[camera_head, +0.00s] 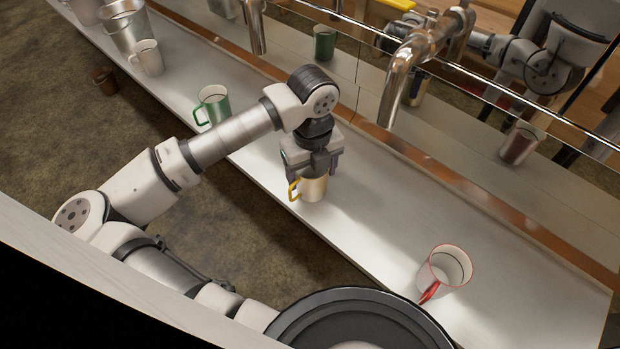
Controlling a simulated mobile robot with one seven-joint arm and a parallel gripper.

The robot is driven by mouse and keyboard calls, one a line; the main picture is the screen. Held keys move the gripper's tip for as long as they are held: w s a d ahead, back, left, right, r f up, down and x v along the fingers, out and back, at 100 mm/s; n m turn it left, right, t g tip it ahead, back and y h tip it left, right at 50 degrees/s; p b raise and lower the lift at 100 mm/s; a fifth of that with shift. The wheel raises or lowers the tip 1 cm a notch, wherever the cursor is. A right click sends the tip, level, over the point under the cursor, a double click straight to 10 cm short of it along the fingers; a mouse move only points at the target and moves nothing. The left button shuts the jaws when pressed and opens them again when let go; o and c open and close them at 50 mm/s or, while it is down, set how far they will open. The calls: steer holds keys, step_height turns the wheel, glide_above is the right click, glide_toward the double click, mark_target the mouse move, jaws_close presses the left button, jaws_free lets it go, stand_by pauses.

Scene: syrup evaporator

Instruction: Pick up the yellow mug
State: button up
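The yellow mug (314,188) stands upright on the pale counter, with a metallic-looking body and a yellow handle on its left side. My gripper (315,166) points down directly over it and hides its rim and upper part. Dark finger parts show at the top of the mug. I cannot tell whether they touch it or how far apart they are.
A white mug (149,58) and metal buckets (127,27) stand at upper left. A metal spout (402,75) overhangs the counter (395,215).

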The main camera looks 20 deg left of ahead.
steer(key=c, duration=0.7)
